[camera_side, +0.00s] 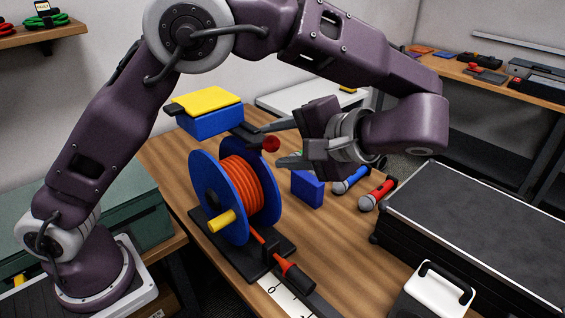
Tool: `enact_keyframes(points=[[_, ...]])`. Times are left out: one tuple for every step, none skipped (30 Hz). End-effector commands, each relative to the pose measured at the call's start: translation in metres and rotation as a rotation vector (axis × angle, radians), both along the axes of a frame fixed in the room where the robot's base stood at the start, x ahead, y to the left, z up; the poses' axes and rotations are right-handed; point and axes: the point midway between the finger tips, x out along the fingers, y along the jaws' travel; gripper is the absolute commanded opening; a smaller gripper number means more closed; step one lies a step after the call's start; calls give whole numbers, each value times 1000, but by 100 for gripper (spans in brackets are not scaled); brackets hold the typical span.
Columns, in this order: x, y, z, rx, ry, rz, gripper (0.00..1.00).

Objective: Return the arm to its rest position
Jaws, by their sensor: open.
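My gripper (277,146) is above the wooden table (175,160), pointing left. Its two dark fingers are apart with no object seen held between them. A small red round thing (271,144) shows near the fingertips; I cannot tell whether it touches them. A blue-sided reel (204,188) wound with orange cable (243,184) stands on a black base (235,259), below and left of my gripper. An orange cable end with a black connector (297,279) lies in front of the base.
A blue box with a yellow top (212,110) stands behind the reel. A large black case (480,215) fills the right. A white handled case (437,295) is in front.

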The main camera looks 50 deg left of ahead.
Motion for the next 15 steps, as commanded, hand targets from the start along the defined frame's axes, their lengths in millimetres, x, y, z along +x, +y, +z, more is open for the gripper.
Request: enact_keyframes(points=[[-6,11,-3,-3,103,-5,48],[-13,21,1,-47,146,-13,48],[-20,30,5,-105,181,-24,48],[-25,36,8,-152,183,-28,48],[-31,41,11,-201,183,-32,48],[-40,48,14,-269,182,-40,48],[-48,53,16,-327,180,-48,48],[-57,58,19,-387,172,-55,48],[-71,64,22,-473,154,-71,48],[-81,67,24,-538,134,-85,48],[-93,69,25,-603,109,-101,48],[-109,70,26,-689,66,-127,48],[-121,70,27,-750,26,-149,48],[-132,69,27,-806,-20,-171,48],[-146,66,25,-870,-85,-203,48]])
